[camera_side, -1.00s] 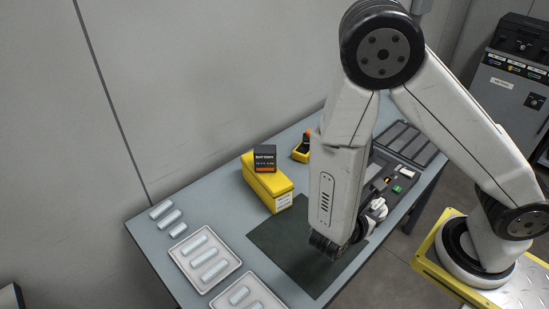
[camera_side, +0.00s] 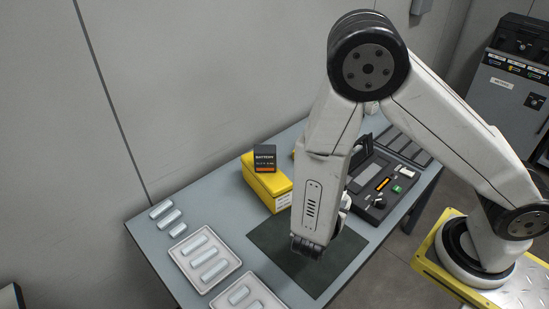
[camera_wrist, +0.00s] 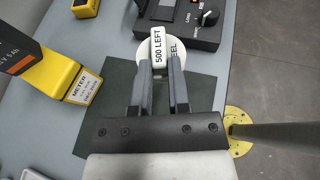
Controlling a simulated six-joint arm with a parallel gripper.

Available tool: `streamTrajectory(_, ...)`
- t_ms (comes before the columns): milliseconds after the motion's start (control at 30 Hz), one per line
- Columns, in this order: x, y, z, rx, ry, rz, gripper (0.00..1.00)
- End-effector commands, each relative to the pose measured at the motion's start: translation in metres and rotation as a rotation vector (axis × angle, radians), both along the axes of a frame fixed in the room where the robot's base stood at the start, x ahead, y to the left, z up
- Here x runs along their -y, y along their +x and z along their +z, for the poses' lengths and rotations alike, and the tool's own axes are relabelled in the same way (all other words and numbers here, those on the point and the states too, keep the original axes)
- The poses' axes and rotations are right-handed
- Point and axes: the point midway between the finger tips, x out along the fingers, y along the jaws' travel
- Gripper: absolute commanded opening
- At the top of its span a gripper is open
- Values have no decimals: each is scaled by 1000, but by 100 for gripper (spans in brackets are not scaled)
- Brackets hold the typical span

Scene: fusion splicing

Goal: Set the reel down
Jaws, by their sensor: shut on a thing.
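The reel (camera_wrist: 146,50) is a white round thing in the wrist view, with a label reading "500 LEFT" and part of another word ending in "EEL". My gripper (camera_wrist: 160,60) is shut on it, with the two dark fingers close together at its near side. In the wrist view the reel shows beyond the dark green mat (camera_wrist: 110,85), near a black device. In the side view my arm hides most of the gripper and reel above the mat (camera_side: 318,278). I cannot tell whether the reel touches anything beneath it.
A yellow box (camera_side: 268,188) labelled "METER" in the wrist view (camera_wrist: 60,78) stands left of the mat, a black battery (camera_side: 265,158) on top. The black device (camera_side: 375,185) lies behind my arm. White trays (camera_side: 206,262) with pale cylinders stand at the front left.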

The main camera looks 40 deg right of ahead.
Motion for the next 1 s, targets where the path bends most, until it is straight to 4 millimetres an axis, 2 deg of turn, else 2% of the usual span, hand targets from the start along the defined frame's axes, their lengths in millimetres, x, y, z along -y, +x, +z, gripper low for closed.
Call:
streamTrajectory(200, -29, 54, -4, 1, 0, 230, 0)
streamTrajectory(600, -90, 140, 3, 1, 0, 639, 0)
streamTrajectory(800, -117, 168, 9, 2, 0, 794, 0)
streamTrajectory(1000, -130, 180, 13, 0, 0, 866, 0)
